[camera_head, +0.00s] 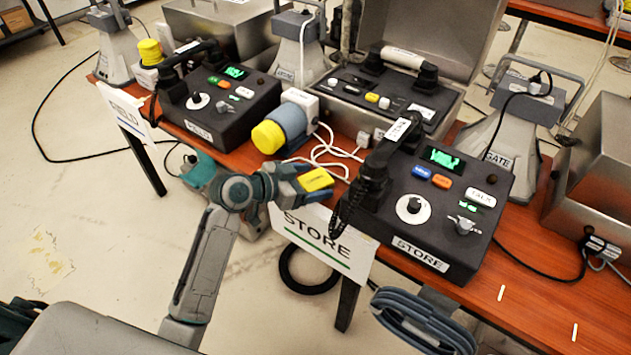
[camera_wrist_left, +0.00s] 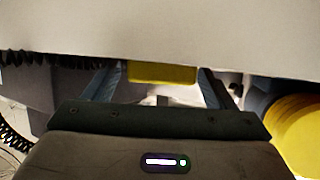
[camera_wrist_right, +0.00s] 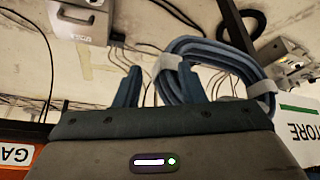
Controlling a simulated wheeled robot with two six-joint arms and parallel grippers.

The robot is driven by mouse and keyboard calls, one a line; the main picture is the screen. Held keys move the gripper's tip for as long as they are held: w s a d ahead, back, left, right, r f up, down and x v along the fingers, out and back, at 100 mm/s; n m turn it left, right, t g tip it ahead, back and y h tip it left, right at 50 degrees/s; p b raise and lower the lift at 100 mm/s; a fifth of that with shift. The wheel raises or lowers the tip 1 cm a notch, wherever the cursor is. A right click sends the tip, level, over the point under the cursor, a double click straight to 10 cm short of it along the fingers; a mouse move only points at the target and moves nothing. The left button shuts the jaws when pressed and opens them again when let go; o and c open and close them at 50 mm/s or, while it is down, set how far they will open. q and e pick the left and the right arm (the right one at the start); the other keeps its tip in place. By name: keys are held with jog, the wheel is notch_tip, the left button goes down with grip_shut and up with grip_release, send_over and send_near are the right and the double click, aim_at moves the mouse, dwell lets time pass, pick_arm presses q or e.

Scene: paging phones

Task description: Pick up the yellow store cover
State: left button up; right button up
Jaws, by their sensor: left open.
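The yellow store cover (camera_head: 316,180) is a small yellow block with dark lettering at the table's front edge, left of the STORE phone (camera_head: 425,205) and above the white STORE sign (camera_head: 322,240). My left gripper (camera_head: 300,181) is open at the cover, coming from the left. In the left wrist view the yellow cover (camera_wrist_left: 163,74) shows between the two spread fingers; a pale panel hides its upper part. Whether a finger touches it I cannot tell. My right gripper (camera_wrist_right: 163,88) is open in the right wrist view and out of the head view.
A blue-grey cylinder with a yellow end (camera_head: 268,137) stands just behind my left gripper. A FIELD phone (camera_head: 220,100) is at the back left. A coiled blue cable (camera_head: 425,322) hangs below the table front; it shows beyond my right fingers (camera_wrist_right: 240,58).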

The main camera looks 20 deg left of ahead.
pick_arm(q)
jog(key=shift+c, duration=0.2)
jog(key=c, duration=1.1)
jog(key=shift+r, duration=0.1)
